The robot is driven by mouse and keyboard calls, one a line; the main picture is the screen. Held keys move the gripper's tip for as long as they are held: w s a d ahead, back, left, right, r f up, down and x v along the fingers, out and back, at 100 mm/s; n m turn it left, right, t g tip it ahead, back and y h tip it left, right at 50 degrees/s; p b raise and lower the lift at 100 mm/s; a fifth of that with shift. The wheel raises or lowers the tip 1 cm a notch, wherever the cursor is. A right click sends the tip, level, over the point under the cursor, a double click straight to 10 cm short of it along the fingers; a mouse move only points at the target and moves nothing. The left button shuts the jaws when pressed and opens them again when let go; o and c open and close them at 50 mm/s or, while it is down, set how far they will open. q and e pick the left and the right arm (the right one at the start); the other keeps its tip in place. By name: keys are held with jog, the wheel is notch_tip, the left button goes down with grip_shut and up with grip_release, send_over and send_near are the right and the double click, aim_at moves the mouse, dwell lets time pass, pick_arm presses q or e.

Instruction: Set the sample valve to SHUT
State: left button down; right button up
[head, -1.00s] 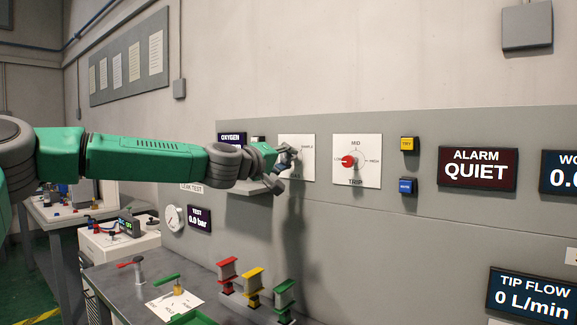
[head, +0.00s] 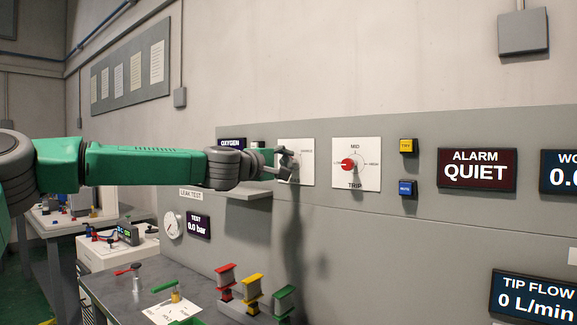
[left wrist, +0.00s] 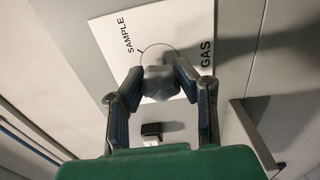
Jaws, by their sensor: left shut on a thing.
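My left gripper (head: 290,163) is at the white GAS plate (head: 307,160) on the grey wall panel. In the left wrist view its two fingers are shut on a grey knob (left wrist: 158,86) in front of the plate's printed circle. The word SAMPLE is printed beside the circle and GAS along the plate's edge. The knob's pointer direction is hidden by the fingers. On the bench, a small brass valve with a green handle (head: 165,286) stands by a printed white card (head: 172,310). I cannot read which part is the sample valve. My right gripper is not in view.
The TRIP dial (head: 348,165) with a red knob is right of the GAS plate. Yellow (head: 407,146) and blue (head: 407,188) buttons are beyond it. A shelf (head: 248,189) juts out below my left arm. Red, yellow and green handled blocks (head: 252,290) stand on the bench.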

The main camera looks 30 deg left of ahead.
pick_arm(q)
jog(key=shift+a+f, duration=0.15)
jog(key=shift+f, duration=0.1)
jog(key=c, duration=1.2)
grip_release()
jog(key=shift+o, duration=0.2)
jog(key=shift+s+a, duration=0.1)
jog(key=shift+a, duration=0.1)
jog(key=shift+a, duration=0.1)
jog(key=shift+s+r, duration=0.1)
jog(key=shift+s, duration=0.15)
jog(key=s+a, duration=0.1)
jog(key=s, duration=1)
jog(key=shift+s, duration=0.2)
jog(key=shift+a+f, duration=0.1)
jog(key=shift+f, duration=0.1)
